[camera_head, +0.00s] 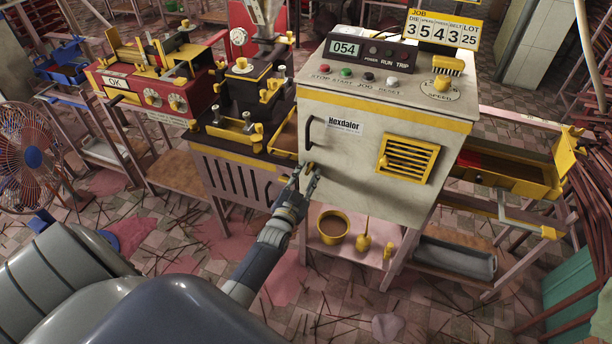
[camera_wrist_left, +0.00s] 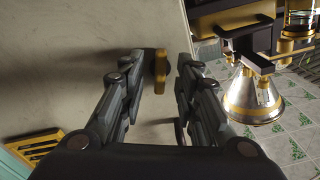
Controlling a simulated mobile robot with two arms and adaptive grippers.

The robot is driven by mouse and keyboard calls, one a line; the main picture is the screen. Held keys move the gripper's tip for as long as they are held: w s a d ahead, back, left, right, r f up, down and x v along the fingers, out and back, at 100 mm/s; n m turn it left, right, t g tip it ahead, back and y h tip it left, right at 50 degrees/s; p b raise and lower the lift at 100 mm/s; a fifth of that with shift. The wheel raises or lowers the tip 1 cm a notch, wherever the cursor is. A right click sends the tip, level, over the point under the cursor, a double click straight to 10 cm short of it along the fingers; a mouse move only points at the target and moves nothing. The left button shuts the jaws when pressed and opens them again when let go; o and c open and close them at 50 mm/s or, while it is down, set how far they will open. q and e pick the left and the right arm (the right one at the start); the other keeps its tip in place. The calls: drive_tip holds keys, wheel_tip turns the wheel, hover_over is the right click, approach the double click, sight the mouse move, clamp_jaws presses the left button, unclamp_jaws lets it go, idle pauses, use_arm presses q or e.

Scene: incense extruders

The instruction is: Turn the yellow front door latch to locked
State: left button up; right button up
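The yellow front door latch (camera_head: 309,168) is a small piece at the lower left of the cream cabinet's front door (camera_head: 352,165); my gripper partly covers it in the head view. In the left wrist view the latch (camera_wrist_left: 160,66) is upright in the picture, against the pale door panel. My left gripper (camera_head: 304,179) is at the latch, and it also shows in the left wrist view (camera_wrist_left: 159,72). Its two fingers are apart, one on each side of the latch, with gaps visible. I cannot tell the depth between fingertips and door. My right gripper is not in view.
A dark door handle (camera_head: 309,133) sits above the latch. A yellow vent grille (camera_head: 408,158) is on the door's right. A yellow-trimmed extruder (camera_head: 246,90) stands close left of the cabinet. A shelf below holds a yellow pot (camera_head: 333,227). A fan (camera_head: 35,158) stands far left.

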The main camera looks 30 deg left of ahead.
use_arm(q)
drive_tip(key=shift+s, duration=0.1)
drive_tip(key=v, duration=1.1)
drive_tip(key=shift+s, duration=0.4)
drive_tip(key=s+d+f+g+h, duration=0.1)
drive_tip(key=s+d+f+g, duration=0.25)
drive_tip(key=f, duration=0.55)
drive_tip(key=s+d+f+g+h, duration=0.25)
drive_tip(key=s+f, duration=0.25)
drive_tip(key=f, duration=0.4)
drive_tip(key=s+d+f+g+h, duration=0.15)
drive_tip(key=s+d+f, duration=0.25)
drive_tip(key=f, duration=0.5)
drive_tip(key=s+f+g, duration=0.4)
drive_tip(key=s+f, duration=0.3)
drive_tip(key=s, duration=0.7)
drive_tip(key=s+d+f+m+g, duration=0.1)
drive_tip(key=s+f+g, duration=0.4)
drive_tip(key=s, duration=0.9)
wheel_tip(320, 180, down, 2)
drive_tip(key=shift+f+y, duration=0.2)
drive_tip(key=shift+y, duration=0.1)
